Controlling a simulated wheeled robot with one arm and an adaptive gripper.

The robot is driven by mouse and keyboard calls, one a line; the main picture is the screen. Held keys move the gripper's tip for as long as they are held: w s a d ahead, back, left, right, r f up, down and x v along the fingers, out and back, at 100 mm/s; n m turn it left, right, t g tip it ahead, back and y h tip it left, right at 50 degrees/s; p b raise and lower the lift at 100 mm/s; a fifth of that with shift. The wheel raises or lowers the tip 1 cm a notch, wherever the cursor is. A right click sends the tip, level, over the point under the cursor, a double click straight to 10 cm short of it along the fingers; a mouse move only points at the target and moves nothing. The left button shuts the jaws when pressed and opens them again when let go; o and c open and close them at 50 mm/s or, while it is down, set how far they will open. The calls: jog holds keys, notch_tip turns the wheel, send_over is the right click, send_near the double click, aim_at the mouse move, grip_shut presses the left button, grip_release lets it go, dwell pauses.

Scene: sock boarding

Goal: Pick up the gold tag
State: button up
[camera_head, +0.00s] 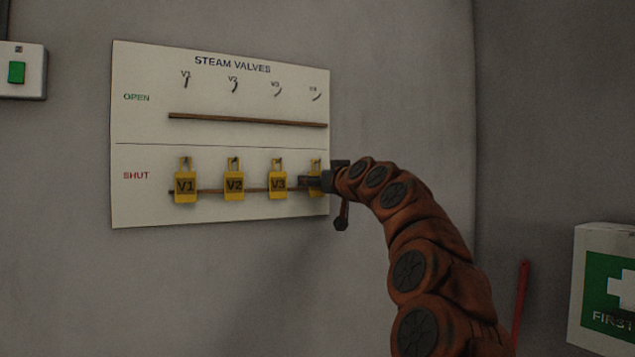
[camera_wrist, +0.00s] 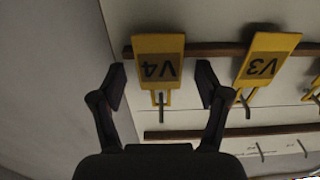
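Several gold tags hang in a row on hooks in the SHUT row of a white valve board: V1 (camera_head: 185,184), V2 (camera_head: 234,183), V3 (camera_head: 278,183) and V4 (camera_head: 316,164). My gripper (camera_head: 313,182) is at V4 and hides most of its middle in the head view. In the wrist view, which is upside down, V4 (camera_wrist: 158,68) lies between the two fingers of my gripper (camera_wrist: 162,85). The fingers are open, with a gap on each side of the tag. V3 (camera_wrist: 265,60) hangs just beside the right finger.
The board (camera_head: 145,80) is on a grey wall, with empty hooks in its OPEN row. A wooden rail (camera_head: 245,120) runs beneath those hooks; another rail passes behind the tags. A green switch (camera_head: 17,72) is at far left, a first-aid box (camera_head: 590,260) at lower right.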

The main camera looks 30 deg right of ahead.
jog(key=c, duration=0.8)
jog(key=shift+s+r, duration=0.1)
jog(key=s+r+b, duration=0.1)
jog(key=s+r, duration=0.1)
jog(key=s, duration=0.2)
jog(key=s+r+b, duration=0.1)
jog(key=s+r, duration=0.2)
jog(key=s, duration=0.2)
jog(key=s+a+r+b, duration=0.1)
jog(key=s+r, duration=0.1)
jog(key=s, duration=0.2)
jog(key=shift+s+a+r, duration=0.1)
jog(key=shift+s+r, duration=0.3)
